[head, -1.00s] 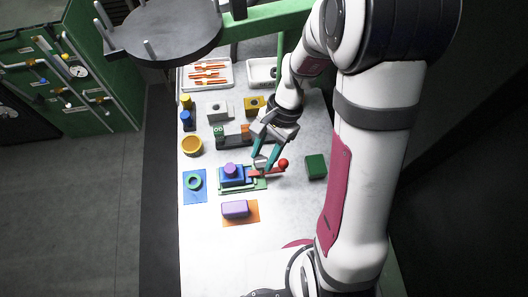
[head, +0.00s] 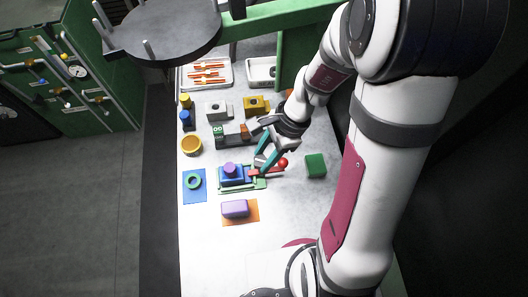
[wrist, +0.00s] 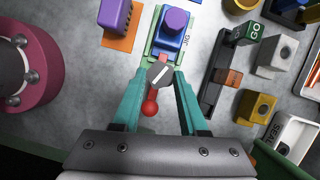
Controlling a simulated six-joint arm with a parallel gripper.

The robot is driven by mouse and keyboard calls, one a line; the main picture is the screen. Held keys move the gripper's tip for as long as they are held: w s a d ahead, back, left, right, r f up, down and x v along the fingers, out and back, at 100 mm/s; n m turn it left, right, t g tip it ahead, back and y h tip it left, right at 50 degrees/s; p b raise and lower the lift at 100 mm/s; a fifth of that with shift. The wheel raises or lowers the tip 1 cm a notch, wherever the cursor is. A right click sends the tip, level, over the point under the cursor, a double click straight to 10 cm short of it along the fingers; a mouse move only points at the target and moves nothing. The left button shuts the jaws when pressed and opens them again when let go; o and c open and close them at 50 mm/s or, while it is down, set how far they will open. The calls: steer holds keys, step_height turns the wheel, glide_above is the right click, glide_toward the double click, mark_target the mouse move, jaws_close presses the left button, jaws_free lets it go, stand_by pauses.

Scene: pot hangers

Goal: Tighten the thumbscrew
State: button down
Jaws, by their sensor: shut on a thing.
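The jig has a green base plate (head: 261,184) and holds a blue block (head: 231,179) topped by a purple knob (head: 230,168); the block also shows in the wrist view (wrist: 167,45). A grey faceted head with a white line (wrist: 161,73), which looks like the thumbscrew, sits at the jig's near end in the wrist view. My gripper (wrist: 164,75) has its teal fingertips on both sides of this head and is shut on it. A red lever with a ball knob (head: 283,163) sticks out right of the jig; its ball (wrist: 150,108) shows between my fingers.
A green block (head: 315,166) stands right of the jig. A purple block (head: 235,209) on an orange mat lies in front, a green ring (head: 194,182) on a blue mat to the left. A dark rail (head: 236,140) with GO-marked block stands behind.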

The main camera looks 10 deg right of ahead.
steer(key=m, duration=0.1)
steer(key=m+t, duration=0.1)
steer(key=m, duration=0.1)
steer(key=shift+s+m, duration=0.2)
steer(key=shift+m, duration=0.1)
steer(key=shift+s+m+t+h, duration=0.15)
steer(key=shift+m+t, duration=0.25)
steer(key=shift+m, duration=0.45)
steer(key=shift+w+m+t+h, duration=0.15)
steer(key=shift+m+t, duration=0.25)
steer(key=shift+m, duration=0.45)
steer(key=shift+s, duration=0.1)
steer(key=shift+c, duration=2.2)
jaws_free()
steer(key=v, duration=1.6)
steer(key=shift+s, duration=0.1)
